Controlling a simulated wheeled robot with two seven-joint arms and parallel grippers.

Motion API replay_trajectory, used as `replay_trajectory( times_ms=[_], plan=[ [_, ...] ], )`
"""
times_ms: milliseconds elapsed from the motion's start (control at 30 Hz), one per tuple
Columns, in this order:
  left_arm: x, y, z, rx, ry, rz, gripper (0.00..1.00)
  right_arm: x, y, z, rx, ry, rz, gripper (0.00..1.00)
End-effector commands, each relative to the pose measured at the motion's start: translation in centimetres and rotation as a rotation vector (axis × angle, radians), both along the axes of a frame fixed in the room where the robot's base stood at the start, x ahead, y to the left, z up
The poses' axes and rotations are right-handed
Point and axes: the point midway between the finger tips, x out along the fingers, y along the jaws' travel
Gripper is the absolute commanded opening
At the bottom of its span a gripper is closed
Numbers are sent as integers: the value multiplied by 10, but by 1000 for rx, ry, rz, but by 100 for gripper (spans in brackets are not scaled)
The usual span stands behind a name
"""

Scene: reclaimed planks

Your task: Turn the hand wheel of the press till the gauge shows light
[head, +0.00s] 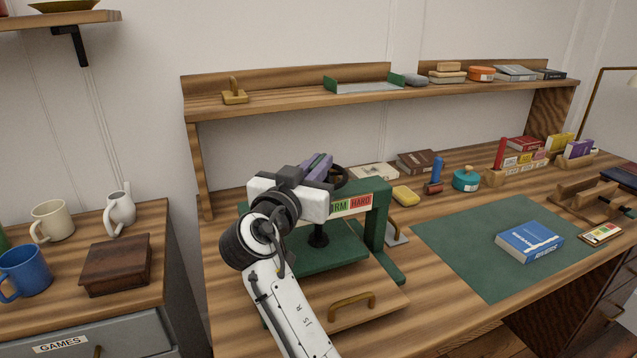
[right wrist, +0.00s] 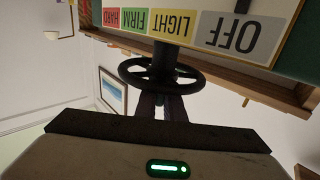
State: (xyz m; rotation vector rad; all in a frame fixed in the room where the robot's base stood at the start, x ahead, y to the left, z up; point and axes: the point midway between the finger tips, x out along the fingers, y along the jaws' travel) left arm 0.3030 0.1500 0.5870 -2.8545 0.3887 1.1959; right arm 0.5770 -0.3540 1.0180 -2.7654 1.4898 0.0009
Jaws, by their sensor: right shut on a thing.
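The green press (head: 378,215) stands on the bench, with a dark screw and foot below its top beam. Its black hand wheel (right wrist: 165,75) shows in the right wrist view; in the head view only part of the wheel (head: 341,178) shows behind my gripper. My right gripper (head: 322,165) is at the wheel and shut on it. The gauge (right wrist: 190,28) reads OFF, LIGHT, FIRM and HARD, upside down in the right wrist view. A dark pointer (right wrist: 243,5) sits at the OFF field. In the head view my arm hides the gauge's OFF and LIGHT end.
A green mat (head: 460,250) with a blue book (head: 529,242) lies right of the press. A shelf (head: 290,100) runs behind. A yellow block (head: 406,195) and a stamp (head: 434,178) stand near the press.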

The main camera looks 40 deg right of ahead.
Motion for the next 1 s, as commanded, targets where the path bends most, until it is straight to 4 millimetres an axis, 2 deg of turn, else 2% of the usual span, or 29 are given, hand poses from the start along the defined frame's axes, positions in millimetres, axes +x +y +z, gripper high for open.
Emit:
replay_trajectory(
  times_ms=[33,667,700,767,1000],
  plan=[
    [2,-1,-5,-3,-5,0,0,1,1,-4,1,0,-17,0],
    [4,0,-7,-9,-13,5,0,0,0,0,-1,1,-67,0],
    [4,0,-7,-8,-13,5,0,0,0,0,-1,1,-67,15],
    [4,0,-7,-7,-12,4,0,0,0,0,0,0,-67,25],
    [2,1,-8,-4,-9,3,0,0,0,0,0,0,-67,27]
  ],
)
